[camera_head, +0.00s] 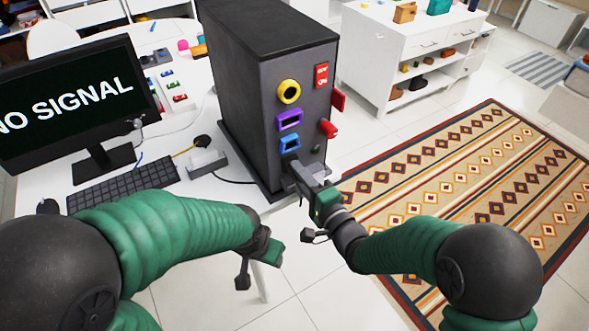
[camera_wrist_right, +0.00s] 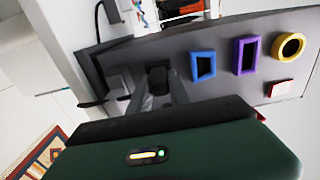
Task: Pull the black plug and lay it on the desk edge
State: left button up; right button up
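The black plug (camera_wrist_right: 157,76) sits low on the front face of the dark grey tower (camera_head: 275,90), which stands on the white desk (camera_head: 168,160). In the head view the plug is hidden by my right gripper (camera_head: 300,180). In the right wrist view my right gripper (camera_wrist_right: 160,98) has its fingers on either side of the plug; I cannot tell whether they press on it. My left gripper (camera_head: 268,256) hangs in front of the desk's front edge, away from the tower. Its fingers are not clear.
The tower front also has yellow (camera_head: 289,92), purple (camera_head: 290,119) and blue (camera_head: 290,142) sockets and a red knob (camera_head: 328,128). A keyboard (camera_head: 125,185), monitor (camera_head: 75,100) and white power box (camera_head: 206,162) stand left.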

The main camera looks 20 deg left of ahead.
jog(key=shift+s+f, duration=0.15)
jog(key=shift+f, duration=0.15)
grip_shut()
jog(key=shift+s+d, duration=0.3)
jog(key=shift+d, duration=0.2)
jog(key=shift+r, duration=0.3)
jog(key=shift+s+d+r+p, duration=0.15)
jog(key=shift+s+d+p, duration=0.15)
jog(key=shift+d+p, duration=0.1)
jog(key=shift+s+d, duration=0.1)
dwell(0.4)
jog(key=shift+v, duration=1.9)
